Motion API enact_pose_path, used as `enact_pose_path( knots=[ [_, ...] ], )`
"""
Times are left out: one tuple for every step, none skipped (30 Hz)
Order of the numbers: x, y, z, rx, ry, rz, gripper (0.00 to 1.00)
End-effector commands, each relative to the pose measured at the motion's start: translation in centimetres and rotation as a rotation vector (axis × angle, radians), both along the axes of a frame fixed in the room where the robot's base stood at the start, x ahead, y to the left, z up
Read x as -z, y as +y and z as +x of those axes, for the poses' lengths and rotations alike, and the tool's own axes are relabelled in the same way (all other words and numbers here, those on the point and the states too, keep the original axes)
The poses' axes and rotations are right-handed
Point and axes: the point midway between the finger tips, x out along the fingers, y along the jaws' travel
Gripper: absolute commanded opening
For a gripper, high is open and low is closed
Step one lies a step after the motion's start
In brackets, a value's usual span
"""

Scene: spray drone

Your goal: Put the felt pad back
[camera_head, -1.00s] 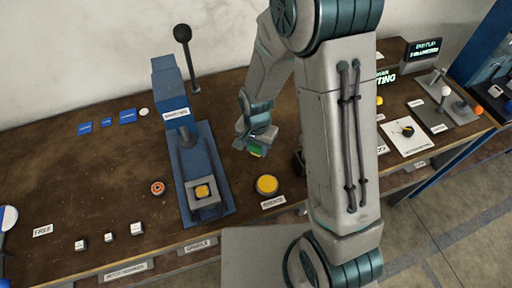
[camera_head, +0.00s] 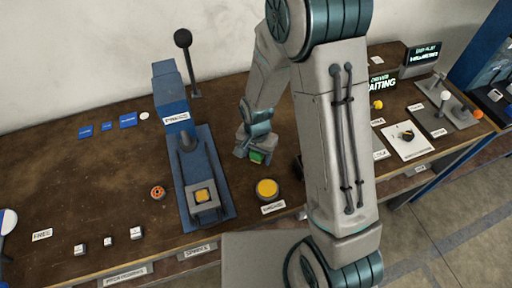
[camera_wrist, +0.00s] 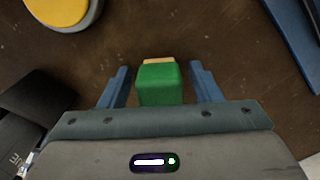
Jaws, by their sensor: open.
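A green block (camera_wrist: 160,85) with a tan strip along its far end lies between my gripper's two blue fingers in the wrist view. It also shows as a green patch (camera_head: 257,157) under my gripper (camera_head: 251,157) in the head view. My gripper (camera_wrist: 160,80) is open, with a visible gap between each finger and the block. I cannot tell for sure whether this block is the felt pad. A small white disc (camera_head: 144,116) lies flat at the back left of the table, beside several blue pieces.
A blue press-like stand (camera_head: 188,165) with a tall black-knobbed lever is left of my gripper. A large yellow button (camera_head: 267,188) is close in front, also in the wrist view (camera_wrist: 62,10). An orange ring (camera_head: 158,192) lies left of the stand. Bare table (camera_head: 75,160) is farther left.

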Motion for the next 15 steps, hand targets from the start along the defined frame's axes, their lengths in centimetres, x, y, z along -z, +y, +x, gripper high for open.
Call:
enact_pose_path(
  knots=[
    [-0.4, 0.0, 0.0, 0.000, 0.000, 0.000, 0.58],
    [-0.5, 0.0, 0.0, 0.000, -0.001, 0.000, 0.58],
    [-0.8, 0.0, 0.1, 0.000, -0.004, 0.001, 0.58],
    [-1.2, 0.0, 0.1, 0.001, -0.004, 0.001, 0.58],
    [-1.5, 0.0, 0.1, 0.001, -0.004, 0.001, 0.58],
    [-2.2, 0.0, 0.2, 0.001, -0.006, 0.001, 0.58],
    [-2.6, 0.0, 0.1, 0.001, -0.005, 0.002, 0.58],
    [-3.1, 0.0, 0.1, 0.001, -0.007, 0.002, 0.58],
    [-3.9, 0.0, 0.1, 0.001, -0.006, 0.001, 0.58],
    [-4.5, 0.0, 0.2, 0.001, -0.008, 0.001, 0.58],
    [-5.0, 0.0, 0.2, 0.001, -0.007, 0.002, 0.58],
    [-5.8, 0.0, 0.2, 0.001, -0.007, 0.002, 0.58],
    [-6.3, 0.0, 0.1, 0.001, -0.007, 0.002, 0.58],
    [-6.9, 0.0, 0.1, 0.001, -0.007, 0.002, 0.58],
    [-7.6, 0.0, 0.1, 0.001, -0.006, 0.002, 0.58]
  ],
)
